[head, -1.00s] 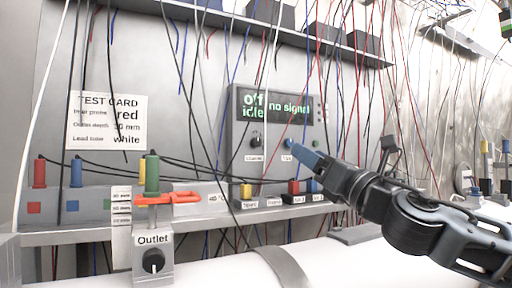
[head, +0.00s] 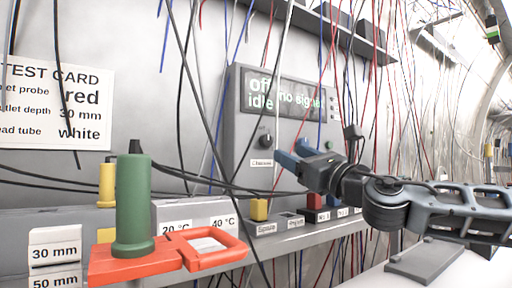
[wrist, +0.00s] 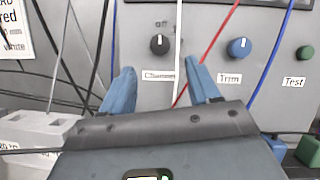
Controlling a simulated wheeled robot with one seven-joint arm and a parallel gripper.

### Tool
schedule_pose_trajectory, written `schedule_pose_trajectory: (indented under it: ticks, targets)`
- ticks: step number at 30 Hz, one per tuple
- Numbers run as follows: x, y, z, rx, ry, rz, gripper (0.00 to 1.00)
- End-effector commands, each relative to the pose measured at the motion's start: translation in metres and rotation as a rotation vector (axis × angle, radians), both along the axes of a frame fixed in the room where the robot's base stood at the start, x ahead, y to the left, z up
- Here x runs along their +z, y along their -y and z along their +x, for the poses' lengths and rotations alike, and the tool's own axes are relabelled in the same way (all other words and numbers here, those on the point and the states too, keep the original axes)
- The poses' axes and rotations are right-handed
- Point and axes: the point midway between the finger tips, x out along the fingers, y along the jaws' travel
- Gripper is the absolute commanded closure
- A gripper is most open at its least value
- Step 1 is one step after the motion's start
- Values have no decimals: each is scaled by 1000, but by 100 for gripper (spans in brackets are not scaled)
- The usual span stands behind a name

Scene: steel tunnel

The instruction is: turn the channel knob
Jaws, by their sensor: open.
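The channel knob (head: 265,141) is a small black dial with a white pointer line on the grey panel, above its "Channel" label (head: 262,163). In the wrist view the knob (wrist: 159,44) shows unobstructed, its line pointing about straight up. My gripper (head: 284,153) has two blue fingers and is just right of and below the knob in the head view. In the wrist view my gripper (wrist: 160,68) is open and empty, with the knob beyond and between the fingertips. The fingers do not appear to touch it. The display (head: 285,97) reads "off", "idle" and "no signal".
A blue Trim knob (wrist: 239,47) and a green Test button (wrist: 305,52) sit to the right. A white wire (wrist: 178,40) hangs just right of the channel knob; red, blue and black wires hang around. A green cylinder (head: 133,205) stands at front left.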

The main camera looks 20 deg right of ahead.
Motion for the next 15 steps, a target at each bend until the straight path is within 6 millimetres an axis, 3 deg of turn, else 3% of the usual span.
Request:
schedule_pose_trajectory:
  ticks: [5, 15]
  targets:
    - [4, -1, 6, -5, 2, -5, 39]
    - [23, -20, 48, -2, 1, -3, 39]
